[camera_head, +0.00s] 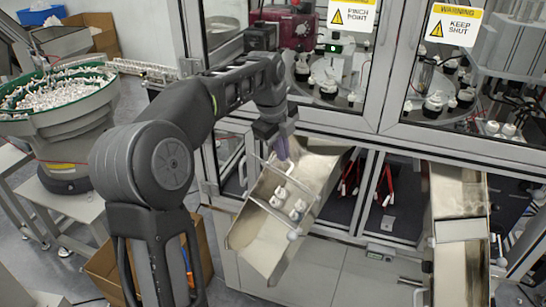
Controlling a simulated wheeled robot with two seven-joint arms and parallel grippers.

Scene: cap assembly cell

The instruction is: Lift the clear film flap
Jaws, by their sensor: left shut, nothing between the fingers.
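The left metal chute (262,245) slopes out of the machine toward the lower left, with thin cross bars over it. A few small white parts (297,209) lie in it. I cannot clearly make out the clear film flap against the bare metal. My left gripper (284,153) points down over the upper part of this chute, close to the upper cross bar. Its fingers are shut with nothing visible between them. I cannot tell whether the tips touch anything. My right gripper is not in view.
Guarded machine doors with warning signs (350,14) stand behind the chute. A second metal chute (461,260) is at the right. A green-rimmed bowl feeder (60,120) full of white parts stands at the left. A cardboard box (108,268) is on the floor below my arm.

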